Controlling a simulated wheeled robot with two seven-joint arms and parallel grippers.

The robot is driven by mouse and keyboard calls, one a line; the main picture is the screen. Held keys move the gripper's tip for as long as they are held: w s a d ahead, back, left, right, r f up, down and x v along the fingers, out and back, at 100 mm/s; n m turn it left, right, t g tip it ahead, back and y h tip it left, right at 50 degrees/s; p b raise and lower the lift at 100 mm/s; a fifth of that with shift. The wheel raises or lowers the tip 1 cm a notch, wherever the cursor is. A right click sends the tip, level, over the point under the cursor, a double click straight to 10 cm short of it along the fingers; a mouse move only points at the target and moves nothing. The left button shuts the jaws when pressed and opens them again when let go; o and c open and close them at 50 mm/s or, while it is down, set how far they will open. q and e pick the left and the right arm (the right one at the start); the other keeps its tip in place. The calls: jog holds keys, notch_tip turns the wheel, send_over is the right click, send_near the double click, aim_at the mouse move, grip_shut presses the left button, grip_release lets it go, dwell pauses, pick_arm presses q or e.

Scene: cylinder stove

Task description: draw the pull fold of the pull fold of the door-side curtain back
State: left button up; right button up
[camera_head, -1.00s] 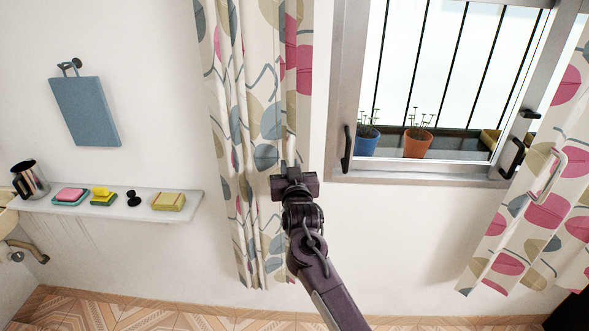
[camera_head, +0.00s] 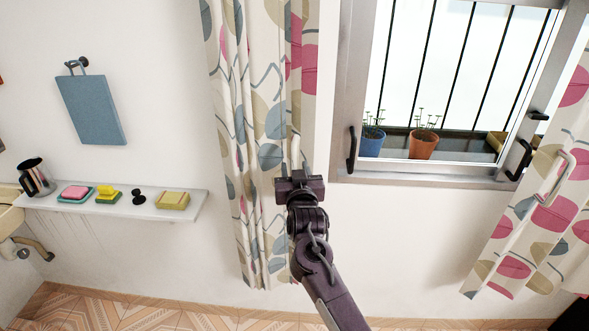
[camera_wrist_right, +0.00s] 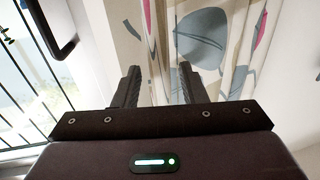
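A gathered curtain (camera_head: 262,120) with pink, grey-blue and beige leaf shapes hangs left of the window. A second curtain (camera_head: 540,225) of the same print hangs at the right, with a pale looped handle (camera_head: 553,178) on it. The frames do not show which one is door-side. My right gripper (camera_head: 299,172) is at the right edge of the left curtain. In the right wrist view its two fingers (camera_wrist_right: 159,72) stand apart, with the curtain's folds (camera_wrist_right: 220,45) just beyond them. I cannot tell whether cloth lies between the fingers. My left gripper is out of view.
The window frame (camera_head: 342,100) with a black handle (camera_head: 351,149) is just right of my right gripper. A wall shelf (camera_head: 110,203) with a metal jug and sponges is at the left. Blue and orange flowerpots (camera_head: 423,144) stand outside. Bare wall lies below the window.

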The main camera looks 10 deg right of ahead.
jog(key=s+b, duration=0.1)
jog(key=s, duration=0.5)
jog(key=shift+s+a+b, duration=0.3)
jog(key=shift+f, duration=0.1)
jog(key=s+d+f+n+g+y, duration=0.1)
jog(key=s+f+g, duration=0.3)
jog(key=f, duration=1.1)
jog(key=s+f+n+g, duration=0.15)
jog(key=s+f, duration=0.45)
jog(key=f, duration=0.9)
jog(key=s+d+f+n+g+y, duration=0.1)
jog(key=s+f+g, duration=0.35)
jog(key=f, duration=1.05)
jog(key=s+d+f+g, duration=0.2)
jog(key=s+f, duration=0.5)
jog(key=s, duration=0.6)
jog(key=s+d+f+g, duration=0.2)
jog(key=s+f, duration=0.5)
jog(key=s, duration=0.7)
jog(key=s+d+f+g, duration=0.3)
jog(key=s+f, duration=0.4)
jog(key=s, duration=0.6)
jog(key=shift+s+d, duration=0.3)
jog(key=shift+d, duration=0.15)
